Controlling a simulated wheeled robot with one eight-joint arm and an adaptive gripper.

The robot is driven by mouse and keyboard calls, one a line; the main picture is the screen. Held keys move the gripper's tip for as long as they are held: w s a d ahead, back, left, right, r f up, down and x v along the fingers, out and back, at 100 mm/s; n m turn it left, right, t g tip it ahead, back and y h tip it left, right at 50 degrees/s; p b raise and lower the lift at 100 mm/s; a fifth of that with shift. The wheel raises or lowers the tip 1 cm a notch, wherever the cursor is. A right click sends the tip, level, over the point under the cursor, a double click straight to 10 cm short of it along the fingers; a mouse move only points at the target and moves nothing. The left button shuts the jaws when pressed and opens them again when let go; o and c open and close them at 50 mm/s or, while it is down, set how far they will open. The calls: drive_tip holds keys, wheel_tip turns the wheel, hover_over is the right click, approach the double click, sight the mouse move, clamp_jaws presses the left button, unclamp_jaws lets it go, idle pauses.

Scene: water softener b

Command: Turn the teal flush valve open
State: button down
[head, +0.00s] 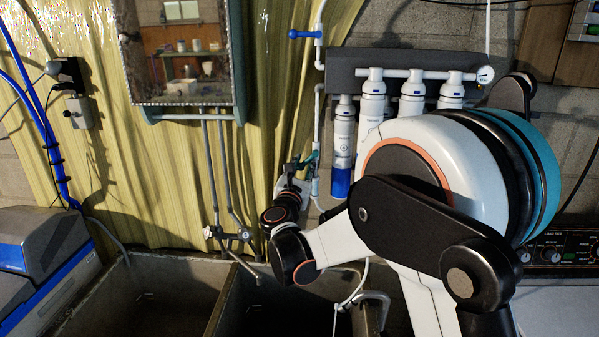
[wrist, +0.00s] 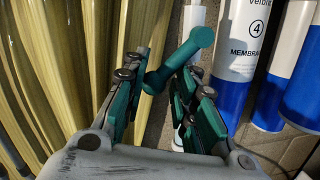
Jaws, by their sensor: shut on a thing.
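The teal flush valve (wrist: 188,56) shows in the wrist view as a rounded teal handle slanting up to the right between my fingers. It also shows in the head view as a small teal piece (head: 312,157) beside a white vertical pipe. My gripper (wrist: 163,78) is shut on the handle, with its teal finger pads on either side. In the head view my gripper (head: 297,172) is at the valve, left of the filter cartridges. The valve body is mostly hidden behind my fingers.
White and blue filter cartridges (wrist: 245,42) stand close on the right. A blue-handled valve (head: 305,34) sits higher on the pipe. A mirror cabinet (head: 181,50) hangs to the left. A concrete sink (head: 215,305) with a tap (head: 245,236) lies below.

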drive_tip(key=shift+d+f+n+y+b, duration=0.15)
drive_tip(key=shift+d+n+y+b, duration=0.2)
drive_tip(key=shift+n, duration=0.65)
drive_tip(key=shift+d+f+n+y+b, duration=0.15)
drive_tip(key=shift+d+n+b, duration=0.2)
drive_tip(key=shift+n, duration=0.65)
drive_tip(key=c, duration=1.2)
unclamp_jaws()
drive_tip(key=shift+a, duration=0.15)
drive_tip(key=shift+c, duration=0.2)
drive_tip(key=s+a+f, duration=0.1)
drive_tip(key=s+f, duration=0.1)
drive_tip(key=s, duration=0.9)
drive_tip(key=shift+s+a, duration=0.15)
drive_tip(key=shift+s, duration=0.25)
drive_tip(key=shift+f, duration=0.1)
